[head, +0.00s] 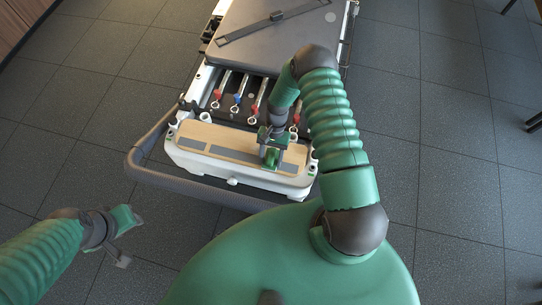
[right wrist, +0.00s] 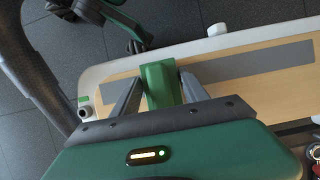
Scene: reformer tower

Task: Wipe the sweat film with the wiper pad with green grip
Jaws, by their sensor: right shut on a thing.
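The wiper pad's green grip (right wrist: 161,86) stands between the two grey fingers of my right gripper (right wrist: 160,92) in the right wrist view. My right gripper (head: 271,155) is shut on it, over the right half of the wooden platform (head: 205,134) in the head view. The pad's underside is hidden, so I cannot tell whether it touches the surface. I cannot make out a sweat film in either view. My left gripper (head: 128,240) is empty and open at the lower left, over the floor and away from the reformer.
Grey strips (head: 198,151) run along the wooden platform. Behind it are springs with red and blue ends (head: 236,104) and the dark padded carriage (head: 270,35) with a strap (head: 277,18) on it. A grey curved bar (head: 146,152) surrounds the front.

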